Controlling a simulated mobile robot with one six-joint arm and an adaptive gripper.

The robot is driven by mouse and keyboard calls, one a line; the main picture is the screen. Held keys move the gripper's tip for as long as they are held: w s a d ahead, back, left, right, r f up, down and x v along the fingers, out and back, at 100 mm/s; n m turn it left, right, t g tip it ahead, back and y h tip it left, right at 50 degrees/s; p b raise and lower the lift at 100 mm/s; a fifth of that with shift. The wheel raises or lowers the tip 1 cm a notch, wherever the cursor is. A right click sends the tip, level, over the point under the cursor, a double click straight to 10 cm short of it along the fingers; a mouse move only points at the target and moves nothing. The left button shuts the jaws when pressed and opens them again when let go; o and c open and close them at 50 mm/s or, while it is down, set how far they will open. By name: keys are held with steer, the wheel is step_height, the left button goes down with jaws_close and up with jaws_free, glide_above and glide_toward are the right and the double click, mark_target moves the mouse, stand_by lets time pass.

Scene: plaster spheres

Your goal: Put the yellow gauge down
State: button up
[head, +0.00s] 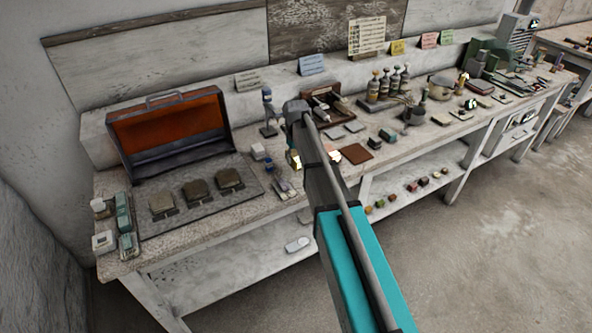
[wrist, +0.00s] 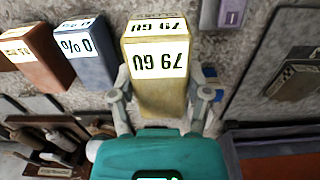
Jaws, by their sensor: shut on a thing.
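The yellow gauge (wrist: 160,95) is a block with a white label reading "79 GU", upside down in the wrist view. My gripper (wrist: 164,98) has a finger on each side of it and is shut on it. In the head view a small part of the yellow gauge (head: 295,159) shows left of my arm, over the bench (head: 215,222). My gripper's fingers are hidden behind the arm there. I cannot tell whether the gauge touches the bench top. A blue gauge (wrist: 80,48) and an orange-brown gauge (wrist: 38,55) stand beside it in the wrist view.
An open case (head: 168,125) with orange lining stands at the left, behind a grey mat (head: 205,213) with several dark blocks. A wooden box (head: 335,92) of tools stands at the back. Bench space around the gauges is narrow.

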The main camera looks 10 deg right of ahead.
mark_target(296, 158)
steer(key=shift+w+d+f, duration=0.15)
steer(key=shift+w+f, duration=0.3)
steer(key=shift+f, duration=0.1)
steer(key=shift+w+d+f+b, duration=0.15)
steer(key=shift+w+f+b, duration=0.4)
steer(key=shift+b, duration=0.4)
steer(key=shift+s+f+b, duration=0.15)
steer(key=shift+f+b, duration=1.2)
steer(key=shift+f, duration=0.1)
steer(key=shift+f, duration=0.15)
steer(key=o, duration=1)
steer(key=shift+r, duration=0.25)
step_height(296, 158, up, 12)
steer(key=p, duration=1.2)
